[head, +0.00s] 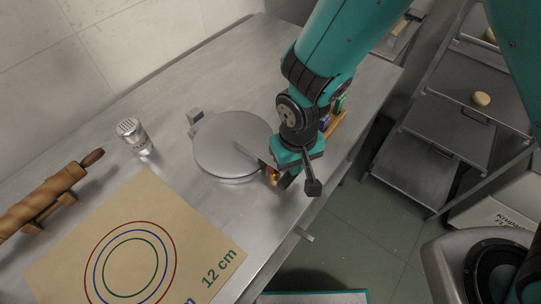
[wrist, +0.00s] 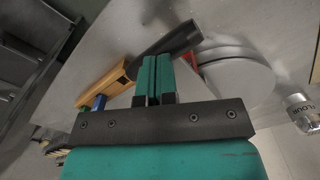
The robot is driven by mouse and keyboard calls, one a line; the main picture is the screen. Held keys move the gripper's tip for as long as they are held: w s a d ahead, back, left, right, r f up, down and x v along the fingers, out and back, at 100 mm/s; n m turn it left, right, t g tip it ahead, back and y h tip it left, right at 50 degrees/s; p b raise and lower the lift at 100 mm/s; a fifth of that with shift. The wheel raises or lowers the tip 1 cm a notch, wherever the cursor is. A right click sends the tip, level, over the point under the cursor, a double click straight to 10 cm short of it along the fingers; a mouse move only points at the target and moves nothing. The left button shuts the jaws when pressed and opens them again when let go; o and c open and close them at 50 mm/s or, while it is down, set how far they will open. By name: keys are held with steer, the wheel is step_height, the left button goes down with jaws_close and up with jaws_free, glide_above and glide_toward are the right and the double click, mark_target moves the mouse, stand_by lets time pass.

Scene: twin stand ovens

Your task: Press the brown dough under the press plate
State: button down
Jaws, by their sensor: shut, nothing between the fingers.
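The round grey press plate (head: 232,142) lies flat over its base on the steel table. Its edge also shows in the wrist view (wrist: 238,78), beyond my fingers. I cannot make out any brown dough under the plate; the space below is hidden. My gripper (wrist: 156,62) is shut, its two teal fingers together with nothing between them. In the head view, my gripper (head: 281,179) is beside the plate's right edge, where a small red-orange piece shows. I cannot tell whether the fingers touch the press.
A wooden rack (head: 337,124) with coloured pieces stands behind my wrist. A shaker (head: 131,133), a rolling pin (head: 45,196) and a mat with printed circles (head: 60,258) lie left. At right, a pale dough ball (head: 481,99) rests on a tray. The table's front edge is close to my gripper.

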steer(key=c, duration=1.8)
jaws_free()
steer(key=shift+s+d, duration=0.1)
steer(key=shift+c, duration=0.2)
steer(key=o, duration=1.4)
steer(key=shift+r, duration=0.15)
steer(key=shift+c, duration=0.2)
step_height(320, 180, up, 7)
steer(key=p, duration=0.6)
steer(key=shift+r, duration=0.1)
